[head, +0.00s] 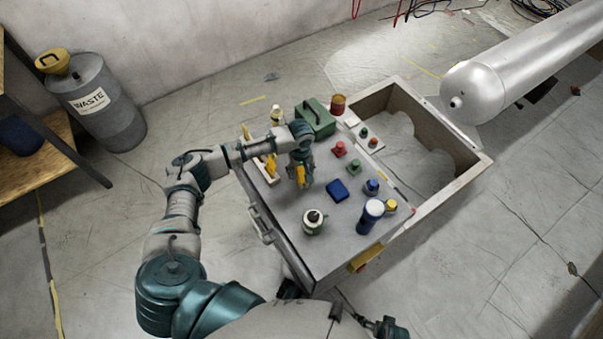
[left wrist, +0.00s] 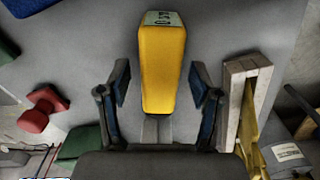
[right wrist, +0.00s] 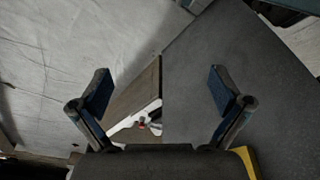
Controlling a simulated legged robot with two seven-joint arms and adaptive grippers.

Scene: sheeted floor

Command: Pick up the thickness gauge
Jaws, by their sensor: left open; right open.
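The thickness gauge (left wrist: 165,68), a yellow handheld body with a small display at its far end, lies between the spread fingers of my left gripper (left wrist: 158,85) in the left wrist view. Both fingers stand apart from its sides. In the head view my left gripper (head: 302,178) is over the left part of the grey work surface, with yellow (head: 300,173) showing between its fingers. My right gripper (right wrist: 160,90) is open and empty in the right wrist view, beside the edge of a dark grey surface.
On the work surface (head: 325,240) are a blue block (head: 337,190), a red piece (head: 339,149), a blue cylinder (head: 370,216), a white-and-dark jar (head: 313,222) and a green case (head: 315,118). A narrow wooden tray (head: 258,178) borders the left gripper. An open crate (head: 470,175) is at right.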

